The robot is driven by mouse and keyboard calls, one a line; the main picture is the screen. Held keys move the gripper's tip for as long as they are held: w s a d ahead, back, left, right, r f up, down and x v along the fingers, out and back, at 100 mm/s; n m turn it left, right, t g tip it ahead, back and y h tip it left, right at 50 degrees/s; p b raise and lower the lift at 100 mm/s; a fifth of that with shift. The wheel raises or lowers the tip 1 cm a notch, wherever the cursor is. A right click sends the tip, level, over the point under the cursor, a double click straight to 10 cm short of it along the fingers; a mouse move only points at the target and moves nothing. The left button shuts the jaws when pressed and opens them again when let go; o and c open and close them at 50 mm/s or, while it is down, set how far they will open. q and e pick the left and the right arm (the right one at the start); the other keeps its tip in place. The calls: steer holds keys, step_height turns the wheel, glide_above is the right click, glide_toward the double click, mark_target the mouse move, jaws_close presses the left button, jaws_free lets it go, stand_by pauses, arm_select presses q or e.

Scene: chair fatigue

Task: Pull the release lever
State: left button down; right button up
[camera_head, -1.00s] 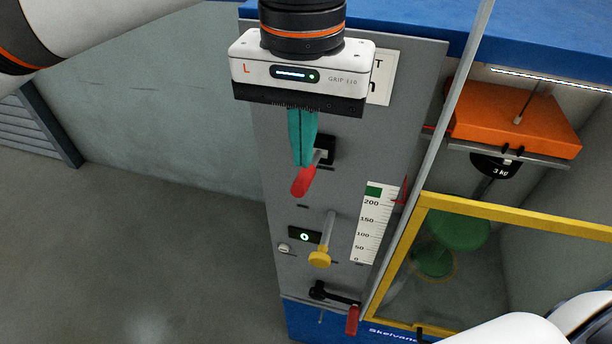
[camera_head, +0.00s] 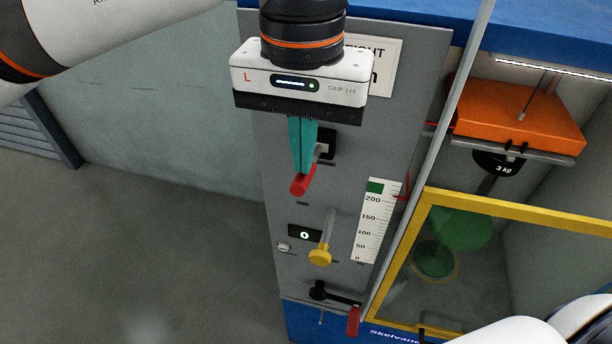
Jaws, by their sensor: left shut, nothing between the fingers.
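The lever with a red grip (camera_head: 303,185) sticks out from a dark slot in the upper part of the grey panel (camera_head: 283,215). My left gripper (camera_head: 302,170) hangs in front of the panel with its teal fingers together and nothing between them. Its fingertips are at the red grip, covering part of its upper side. I cannot tell whether they press on it. My right gripper is out of view; a white part of my right arm shows at the lower right.
Below are a yellow knob (camera_head: 320,257), a small lit display (camera_head: 305,234), a scale (camera_head: 378,220) and a red-handled crank (camera_head: 353,320). To the right, an orange weight (camera_head: 520,118) sits above a yellow-framed guard (camera_head: 515,209). The floor at left is clear.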

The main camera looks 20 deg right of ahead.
mark_target(303, 180)
arm_select(q)
steer(key=shift+f+b, duration=1.65)
steer(key=shift+f, duration=0.75)
steer(key=shift+r+p, duration=0.55)
steer(key=shift+r, duration=0.15)
steer(key=shift+s+a+r+p, duration=0.25)
steer(key=shift+r+p, duration=0.6)
steer(key=shift+r, duration=0.5)
steer(key=shift+s+a+r+p, duration=0.1)
steer(key=shift+s+r+p, duration=0.2)
steer(key=shift+r+p, duration=0.8)
steer(key=shift+s+a+r+p, duration=0.25)
steer(key=shift+r+p, duration=0.4)
steer(key=shift+r, duration=0.9)
steer(key=shift+d+f, duration=0.1)
